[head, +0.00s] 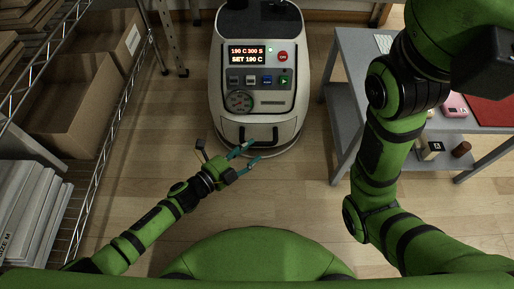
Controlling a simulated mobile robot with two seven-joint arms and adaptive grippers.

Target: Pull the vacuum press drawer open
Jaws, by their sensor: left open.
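The vacuum press (258,98) stands on the floor at the upper middle of the head view, a rounded pale machine with a grey control panel. Its drawer front (234,130) is low on the machine and looks flush with the body. A dark drawer handle (258,142) runs across it, partly behind my gripper. My left gripper (254,150) has teal fingers spread apart and empty, just in front of the handle. I cannot tell whether a finger touches it. My right arm rises at the right, and its fingers do not show.
A wire shelf (95,130) with cardboard boxes (72,95) stands at the left. A grey table (352,75) stands at the right with a red mat (490,110) and a pink item (454,106). The wooden floor between is clear.

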